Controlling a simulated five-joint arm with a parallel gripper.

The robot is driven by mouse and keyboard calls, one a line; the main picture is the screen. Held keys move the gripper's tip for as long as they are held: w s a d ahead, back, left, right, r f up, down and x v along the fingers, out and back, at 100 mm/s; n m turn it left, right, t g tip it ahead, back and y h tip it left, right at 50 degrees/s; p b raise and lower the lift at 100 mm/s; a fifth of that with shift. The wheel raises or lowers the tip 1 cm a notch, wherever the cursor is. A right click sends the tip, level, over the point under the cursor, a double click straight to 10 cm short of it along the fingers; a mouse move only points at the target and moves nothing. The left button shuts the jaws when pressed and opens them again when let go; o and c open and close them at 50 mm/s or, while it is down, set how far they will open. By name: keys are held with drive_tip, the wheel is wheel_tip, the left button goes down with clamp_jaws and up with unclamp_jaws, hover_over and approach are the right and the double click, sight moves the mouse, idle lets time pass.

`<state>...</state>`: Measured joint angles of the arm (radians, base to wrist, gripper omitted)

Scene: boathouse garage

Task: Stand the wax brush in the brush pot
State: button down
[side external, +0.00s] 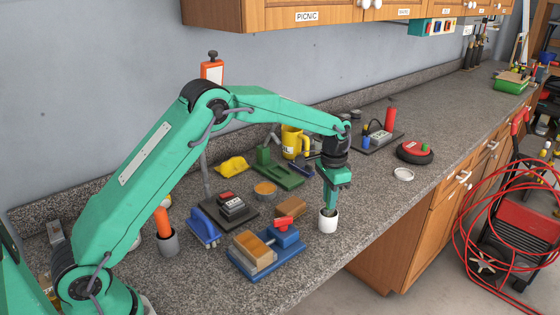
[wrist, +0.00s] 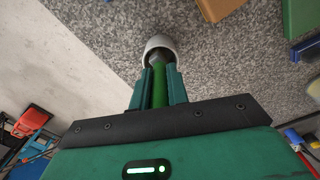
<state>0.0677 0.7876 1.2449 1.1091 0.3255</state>
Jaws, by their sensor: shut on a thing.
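The white brush pot (side external: 328,222) stands upright on the counter near its front edge, right of the clamp block. My gripper (side external: 332,204) points down just above the pot's mouth and is shut on the wax brush. In the wrist view the brush's green handle (wrist: 159,92) shows between the two fingers of my gripper (wrist: 160,74). The brush's dark lower end (wrist: 157,60) lies across the mouth of the pot (wrist: 160,42). How deep it sits inside is hidden by the pot's rim and my fingers.
Left of the pot are a blue clamp block with wood (side external: 254,256), a blue brush (side external: 204,227) and a grey holder (side external: 168,244) with an orange handle. A yellow mug (side external: 292,143) stands behind. A white lid (side external: 403,174) lies right, with clear counter around it.

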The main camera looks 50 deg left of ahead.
drive_tip(key=c, duration=1.3)
unclamp_jaws()
drive_tip(key=shift+r, duration=3.9)
